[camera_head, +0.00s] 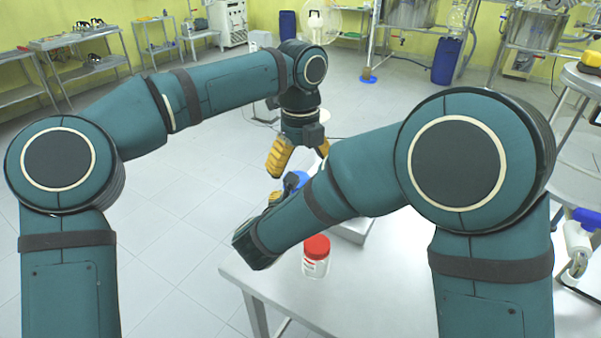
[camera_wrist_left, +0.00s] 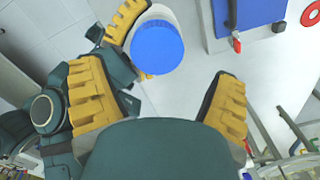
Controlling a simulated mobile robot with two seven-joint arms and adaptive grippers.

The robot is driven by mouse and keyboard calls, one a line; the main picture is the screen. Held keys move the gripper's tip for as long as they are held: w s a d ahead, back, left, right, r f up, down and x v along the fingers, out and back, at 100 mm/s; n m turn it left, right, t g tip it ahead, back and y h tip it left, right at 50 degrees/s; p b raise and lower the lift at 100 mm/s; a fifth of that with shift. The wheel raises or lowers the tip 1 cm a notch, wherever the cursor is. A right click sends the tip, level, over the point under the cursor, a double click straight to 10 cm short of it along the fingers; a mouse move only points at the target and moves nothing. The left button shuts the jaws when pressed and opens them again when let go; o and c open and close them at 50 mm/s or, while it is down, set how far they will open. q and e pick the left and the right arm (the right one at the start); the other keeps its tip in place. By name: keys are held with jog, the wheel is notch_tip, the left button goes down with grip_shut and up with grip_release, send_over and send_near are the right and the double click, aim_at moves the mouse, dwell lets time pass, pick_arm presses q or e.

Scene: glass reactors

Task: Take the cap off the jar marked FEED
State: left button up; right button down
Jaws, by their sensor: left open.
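A jar with a blue cap (camera_head: 295,181) stands partly hidden behind my right forearm in the head view. In the left wrist view its round blue cap (camera_wrist_left: 157,47) is seen from above. My left gripper (camera_head: 298,163) points down above it, open and empty, its yellow fingers spread wide on both sides in the wrist view (camera_wrist_left: 158,85). A clear jar with a red cap (camera_head: 316,246) stands nearer on the table. I cannot read FEED on either jar.
The white table (camera_head: 370,285) is mostly clear in front. A pale flat device with a blue part (camera_wrist_left: 263,14) and a red-tipped knob lies right of the blue-capped jar in the wrist view. A stand with a blue-topped fitting (camera_head: 582,235) is at the far right.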

pick_arm(q)
notch_tip(320, 180, up, 4)
jog(key=shift+w+f+n, duration=0.15)
jog(key=shift+f+n, duration=0.1)
jog(key=shift+n, duration=0.35)
jog(key=shift+a+f, duration=0.15)
jog(key=shift+f, duration=1.8)
jog(key=shift+a+f, duration=0.15)
jog(key=shift+f, duration=1.75)
jog(key=c, duration=1.3)
jog(key=o, duration=1.3)
jog(key=shift+d+r, duration=0.2)
jog(key=shift+r, duration=3.7)
jog(key=shift+a+f, duration=0.2)
jog(key=shift+f, duration=3.7)
